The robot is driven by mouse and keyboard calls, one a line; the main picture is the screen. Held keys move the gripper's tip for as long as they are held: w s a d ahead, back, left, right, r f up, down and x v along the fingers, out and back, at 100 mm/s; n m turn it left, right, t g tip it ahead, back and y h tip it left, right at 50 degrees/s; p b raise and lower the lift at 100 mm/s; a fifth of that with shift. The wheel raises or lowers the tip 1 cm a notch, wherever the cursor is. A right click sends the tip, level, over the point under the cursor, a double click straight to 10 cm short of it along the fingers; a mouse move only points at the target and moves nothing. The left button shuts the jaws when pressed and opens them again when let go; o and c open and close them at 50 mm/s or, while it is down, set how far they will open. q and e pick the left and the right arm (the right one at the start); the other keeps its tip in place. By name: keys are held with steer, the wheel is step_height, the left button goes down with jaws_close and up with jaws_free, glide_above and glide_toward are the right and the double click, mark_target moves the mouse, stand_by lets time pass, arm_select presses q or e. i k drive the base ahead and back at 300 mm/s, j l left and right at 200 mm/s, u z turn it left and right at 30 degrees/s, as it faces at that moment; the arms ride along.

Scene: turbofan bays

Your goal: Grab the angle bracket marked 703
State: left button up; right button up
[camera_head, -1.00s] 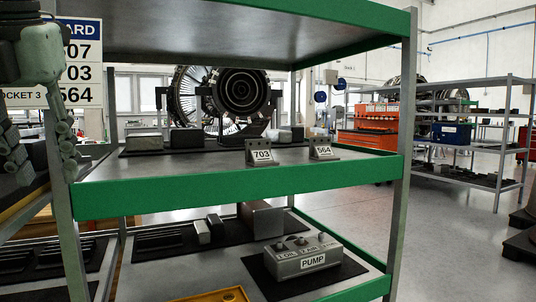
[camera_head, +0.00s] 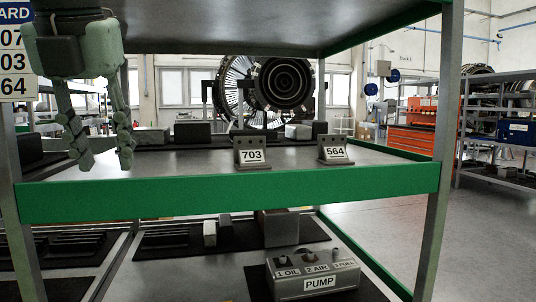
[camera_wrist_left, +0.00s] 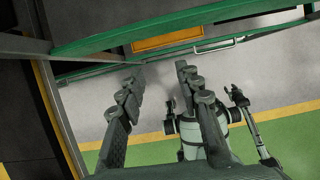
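The angle bracket marked 703 (camera_head: 251,151) stands upright on the middle shelf, close to its green front edge, in the head view. A similar bracket marked 564 (camera_head: 335,150) stands to its right, with a gap between them. My left gripper (camera_head: 100,153) hangs at the left, fingers pointing down and spread, with nothing between them. It is well left of bracket 703 and not touching it. In the left wrist view the same fingers (camera_wrist_left: 160,88) are apart and empty; no bracket shows there. What may be my right gripper (camera_wrist_left: 237,95) is small there; its fingers are unclear.
The green front rail (camera_head: 230,199) and the upper shelf (camera_head: 230,28) bound the opening. Dark and grey blocks stand behind the brackets. A pump box (camera_head: 312,274) sits on the lower shelf. A number sign (camera_head: 13,52) is at the left. The shelf left of 703 is clear.

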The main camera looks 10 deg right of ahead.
mark_target(249, 152)
steer(key=i+l, duration=0.1)
steer(key=l, duration=0.25)
steer(key=i+l, duration=0.15)
steer(key=l, duration=0.15)
steer(key=i+l+u, duration=0.1)
steer(key=l, duration=0.25)
steer(key=i+z, duration=0.1)
steer(key=i, duration=0.25)
